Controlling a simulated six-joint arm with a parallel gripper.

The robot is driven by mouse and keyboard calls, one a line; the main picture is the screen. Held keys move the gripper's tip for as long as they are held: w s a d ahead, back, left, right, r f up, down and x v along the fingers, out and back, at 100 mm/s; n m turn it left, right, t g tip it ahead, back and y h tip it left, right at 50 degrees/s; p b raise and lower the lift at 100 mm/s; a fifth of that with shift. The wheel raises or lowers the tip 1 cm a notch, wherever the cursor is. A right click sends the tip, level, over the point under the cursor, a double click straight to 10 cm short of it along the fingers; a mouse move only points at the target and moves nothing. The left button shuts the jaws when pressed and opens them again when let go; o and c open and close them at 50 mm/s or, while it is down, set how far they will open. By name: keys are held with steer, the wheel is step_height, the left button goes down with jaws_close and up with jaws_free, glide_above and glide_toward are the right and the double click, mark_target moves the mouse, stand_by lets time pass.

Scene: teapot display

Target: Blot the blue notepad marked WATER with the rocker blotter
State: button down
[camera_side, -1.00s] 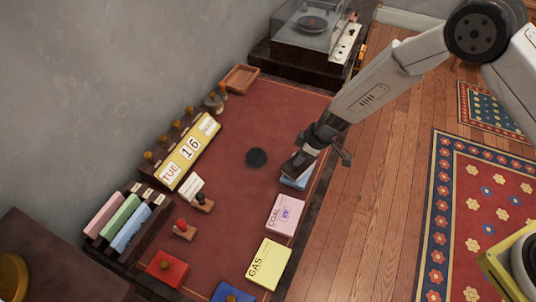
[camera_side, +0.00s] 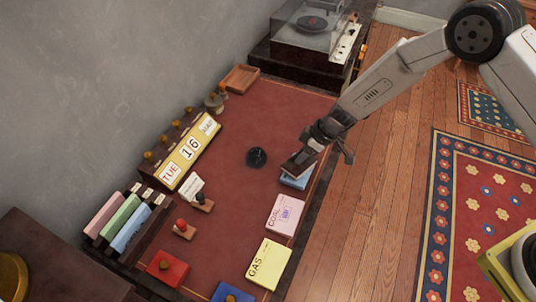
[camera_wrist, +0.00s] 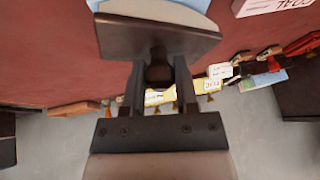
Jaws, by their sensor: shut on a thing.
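The blue notepad (camera_side: 297,183) lies near the right edge of the desk, above the pink COAL pad in the side view. It is partly covered and I cannot read its marking. My gripper (camera_wrist: 158,85) is shut on the knob of the rocker blotter (camera_wrist: 150,38), which has a dark top plate and a pale curved underside. In the side view the blotter (camera_side: 299,164) is over the notepad, tilted; I cannot tell whether they touch. A light blue edge shows past the blotter in the wrist view.
The pink COAL pad (camera_side: 285,214) and yellow GAS pad (camera_side: 268,264) lie along the same edge. A dark round object (camera_side: 257,157) sits mid-desk. Stamps, a calendar (camera_side: 190,151) and a file rack stand to the left. The desk's upper middle is clear.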

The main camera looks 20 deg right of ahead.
steer(key=shift+d+y, duration=0.15)
steer(key=shift+y, duration=0.15)
stand_by(0.4)
steer(key=shift+s+a+f+t+h, duration=0.1)
steer(key=shift+s+a+t+h, duration=0.15)
steer(key=shift+h, duration=0.25)
steer(key=shift+s+a+t+h, duration=0.15)
steer(key=shift+a+h, duration=0.15)
steer(key=shift+h, duration=0.2)
steer(key=shift+w+d, duration=0.15)
steer(key=shift+w+d+g+y, duration=0.2)
steer(key=shift+d+g+y, duration=0.15)
steer(key=shift+y, duration=0.65)
steer(key=shift+w+r, duration=0.1)
steer(key=shift+r, duration=0.1)
steer(key=shift+d+g, duration=0.15)
steer(key=shift+g, duration=0.1)
